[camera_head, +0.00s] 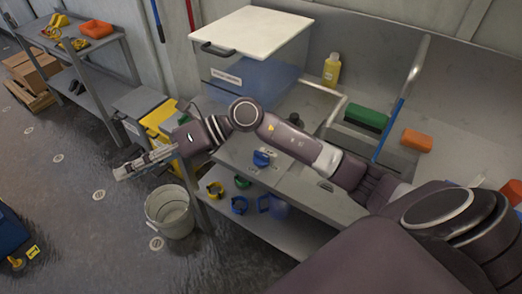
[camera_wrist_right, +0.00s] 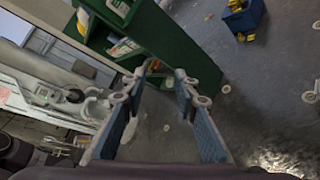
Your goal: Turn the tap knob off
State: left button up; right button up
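A blue knob (camera_head: 261,158) sits on the grey front of the sink bench, with small pale labels beside it that are too small to read. I take it for the tap knob; which way it is set I cannot tell. My right arm crosses over the bench above it. My right gripper (camera_head: 145,162) is well to the left of the knob, past the bench end and above the floor, touching nothing. In the right wrist view, its two fingers (camera_wrist_right: 160,78) are apart with nothing between them. The knob does not show there. My left gripper is not in view.
A grey bucket (camera_head: 170,212) stands on the floor below my right gripper. Yellow, green and blue clamp-like items lie under the bench. A white-topped box (camera_head: 252,32), a yellow bottle (camera_head: 331,70) and a green brush-like block (camera_head: 366,118) are on the bench.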

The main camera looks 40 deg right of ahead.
jog(key=w+d+f+n+g+h, duration=0.2)
jog(key=d+f+h, duration=0.45)
jog(key=d, duration=0.35)
jog(key=m+g+h, duration=0.2)
jog(key=h, duration=0.6)
send_over(261, 154)
jog(key=shift+w+a+f, duration=0.15)
jog(key=shift+a+f, duration=0.05)
jog(key=shift+f, duration=0.4)
jog(key=shift+d+f, duration=0.1)
jog(key=shift+d, duration=0.2)
notch_tip(261, 154, down, 6)
jog(key=shift+p, duration=0.9)
jog(key=shift+f, duration=0.75)
grip_shut()
